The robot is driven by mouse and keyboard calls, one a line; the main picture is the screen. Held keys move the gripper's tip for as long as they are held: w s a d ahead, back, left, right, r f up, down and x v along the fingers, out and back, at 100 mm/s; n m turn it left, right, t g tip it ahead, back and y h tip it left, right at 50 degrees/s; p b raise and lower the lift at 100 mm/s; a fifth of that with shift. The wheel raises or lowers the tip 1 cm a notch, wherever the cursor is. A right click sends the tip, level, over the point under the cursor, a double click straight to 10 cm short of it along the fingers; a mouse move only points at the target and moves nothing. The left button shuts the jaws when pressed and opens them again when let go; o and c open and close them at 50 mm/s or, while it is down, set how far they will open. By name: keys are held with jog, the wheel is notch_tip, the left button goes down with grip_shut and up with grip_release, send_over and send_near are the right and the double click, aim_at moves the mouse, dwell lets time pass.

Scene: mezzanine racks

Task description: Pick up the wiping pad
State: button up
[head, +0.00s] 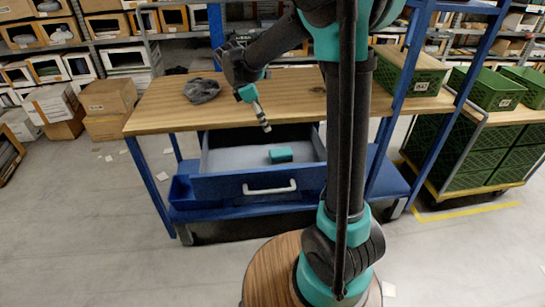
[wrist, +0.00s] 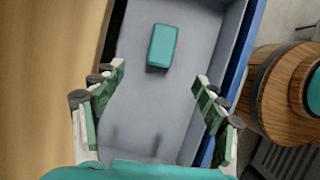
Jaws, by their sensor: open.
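The wiping pad looks like a small teal block (head: 281,155) lying in the open drawer (head: 225,186) under the wooden tabletop. In the wrist view the teal pad (wrist: 162,46) lies on the grey drawer floor, ahead of my fingertips and roughly between their lines. My gripper (head: 266,128) is above the drawer, near the tabletop's front edge, pointing down. In the wrist view my gripper (wrist: 160,78) has its two fingers spread wide with nothing between them. The pad is apart from both fingers.
The wooden tabletop (head: 160,110) overhangs the drawer's back and bears a dark grey crumpled cloth (head: 202,90). A blue post (head: 403,95) stands at the right. Green crates (head: 490,90) stand on a cart further right. Cardboard boxes (head: 108,97) stand at the left.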

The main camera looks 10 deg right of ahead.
send_over(280, 151)
jog(key=a, duration=0.2)
jog(key=f, duration=0.9)
jog(key=shift+w+a+f, duration=0.1)
jog(key=shift+w+f, duration=0.1)
jog(key=shift+f, duration=0.2)
jog(key=x, duration=0.5)
jog(key=shift+s, duration=0.3)
jog(key=shift+d+f, duration=0.3)
jog(key=shift+f, duration=0.25)
jog(key=shift+f, duration=0.25)
jog(key=c, duration=1.2)
jog(key=shift+c, duration=0.2)
jog(key=shift+r, duration=0.1)
